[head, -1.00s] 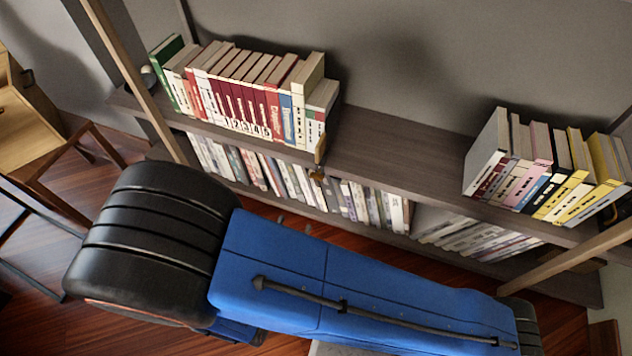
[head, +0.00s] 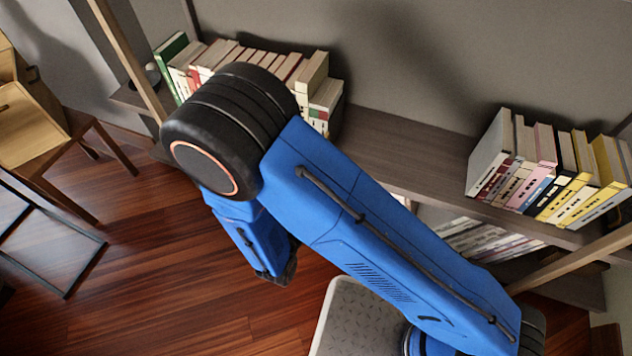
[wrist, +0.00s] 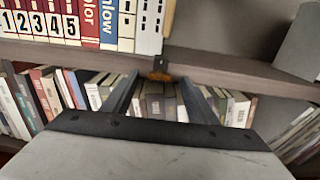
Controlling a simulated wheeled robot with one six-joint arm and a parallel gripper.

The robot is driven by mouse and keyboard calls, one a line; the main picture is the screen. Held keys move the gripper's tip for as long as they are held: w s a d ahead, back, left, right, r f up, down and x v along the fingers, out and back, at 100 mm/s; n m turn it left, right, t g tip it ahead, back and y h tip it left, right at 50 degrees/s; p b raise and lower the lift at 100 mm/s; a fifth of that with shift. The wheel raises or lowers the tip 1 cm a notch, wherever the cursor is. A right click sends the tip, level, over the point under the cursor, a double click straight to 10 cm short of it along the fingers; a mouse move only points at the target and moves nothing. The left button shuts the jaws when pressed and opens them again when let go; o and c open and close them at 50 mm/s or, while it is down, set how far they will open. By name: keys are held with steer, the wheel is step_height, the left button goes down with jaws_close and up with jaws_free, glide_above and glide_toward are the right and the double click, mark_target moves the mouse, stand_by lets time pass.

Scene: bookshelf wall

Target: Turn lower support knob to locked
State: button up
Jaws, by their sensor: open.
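In the wrist view, a small orange-brown knob (wrist: 160,76) sits under the front edge of the upper shelf board (wrist: 215,66), below a dark mount. I take it for the lower support knob; its exact angle is too small to tell. My gripper (wrist: 159,84) is open, its two dark fingers reaching forward on either side of the knob's line, with nothing seen between them but the knob and the books behind. Whether the fingers touch the knob I cannot tell.
Numbered books (wrist: 40,22) stand on the upper board beside a tan upright piece (wrist: 168,18). More books (wrist: 60,90) fill the lower shelf behind the fingers.

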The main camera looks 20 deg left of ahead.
steer(key=shift+w+d, duration=0.1)
steer(key=shift+w, duration=1)
steer(key=c, duration=1.1)
steer(key=shift+o, duration=0.2)
steer(key=shift+m, duration=0.3)
steer(key=shift+d+f+m, duration=0.1)
steer(key=shift+f+m, duration=0.05)
steer(key=shift+m, duration=4.2)
steer(key=shift+d+f+m, duration=0.1)
steer(key=shift+m, duration=4.25)
